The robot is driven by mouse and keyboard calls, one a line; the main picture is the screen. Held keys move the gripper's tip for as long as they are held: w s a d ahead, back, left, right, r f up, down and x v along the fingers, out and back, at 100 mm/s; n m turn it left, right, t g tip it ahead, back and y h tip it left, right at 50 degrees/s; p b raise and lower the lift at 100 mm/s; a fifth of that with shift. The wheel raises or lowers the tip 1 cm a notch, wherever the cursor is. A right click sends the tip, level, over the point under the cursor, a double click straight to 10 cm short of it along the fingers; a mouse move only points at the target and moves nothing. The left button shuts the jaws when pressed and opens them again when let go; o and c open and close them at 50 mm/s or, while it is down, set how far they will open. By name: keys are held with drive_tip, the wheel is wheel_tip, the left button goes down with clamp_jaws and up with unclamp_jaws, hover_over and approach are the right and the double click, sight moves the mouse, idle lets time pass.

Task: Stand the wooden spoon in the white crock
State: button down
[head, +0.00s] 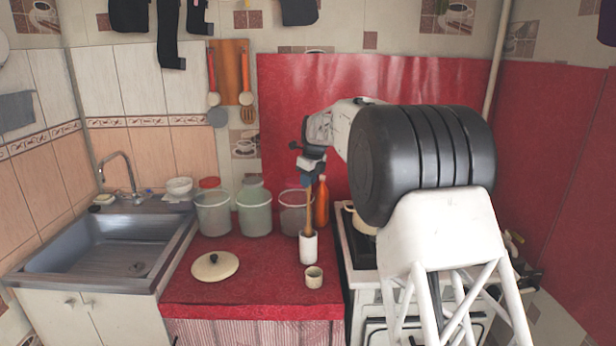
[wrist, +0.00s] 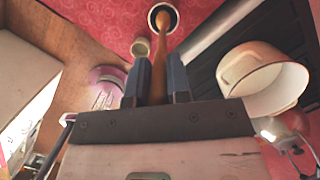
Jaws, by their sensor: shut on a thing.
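The white crock (head: 308,249) stands upright on the red counter, near its right edge. My gripper (head: 307,178) is above the crock and shut on the wooden spoon (head: 308,212), which hangs nearly upright. In the wrist view the spoon (wrist: 152,52) runs from between my fingers (wrist: 158,82) to the crock's round mouth (wrist: 153,10). Its lower end appears to be inside the rim; how deep it reaches is hidden.
A small beige cup (head: 314,277) stands just in front of the crock. A round lid (head: 215,266) lies to the left. Clear buckets (head: 254,213) and an orange bottle (head: 322,202) stand behind. The stove with a pot (wrist: 262,82) is at right.

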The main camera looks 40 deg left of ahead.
drive_tip(key=shift+d+x, duration=0.25)
drive_tip(key=shift+x, duration=0.9)
drive_tip(key=shift+d+x, duration=0.25)
drive_tip(key=shift+x, duration=0.95)
drive_tip(key=shift+f, duration=0.15)
drive_tip(key=c, duration=1)
unclamp_jaws()
drive_tip(key=v, duration=0.8)
